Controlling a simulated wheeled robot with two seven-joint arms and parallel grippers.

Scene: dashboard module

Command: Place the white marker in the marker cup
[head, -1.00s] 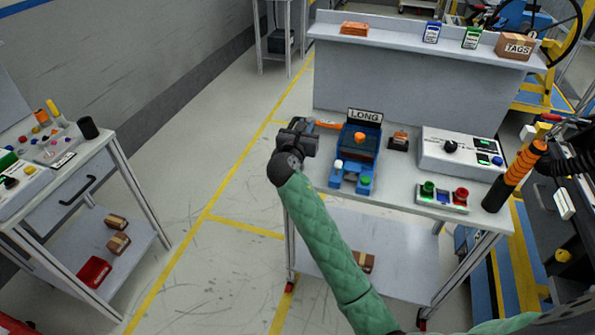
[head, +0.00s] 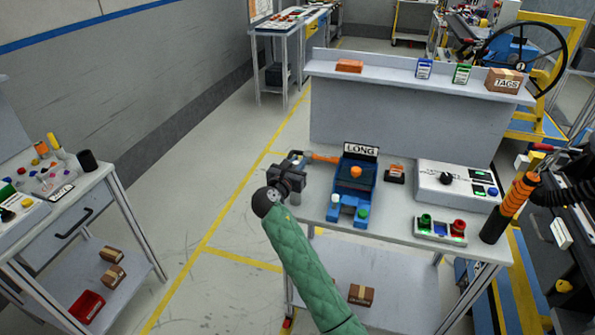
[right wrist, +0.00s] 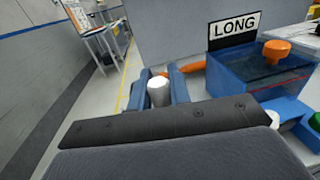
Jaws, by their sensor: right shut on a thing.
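My right gripper (head: 290,167) is over the left edge of the middle table, beside the blue LONG device (head: 352,190). In the right wrist view its two blue fingers (right wrist: 160,90) are shut on a white cylinder, which appears to be the white marker (right wrist: 158,92). The marker's far end is hidden, and I cannot make it out in the head view. A black cup (head: 87,160), which looks like the marker cup, stands at the right corner of the left table, well away from the gripper. My left gripper is not in view.
An orange-handled item (head: 325,158) lies close to the right gripper. Open floor (head: 205,190) separates the two tables. A grey control box (head: 445,180) is farther right.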

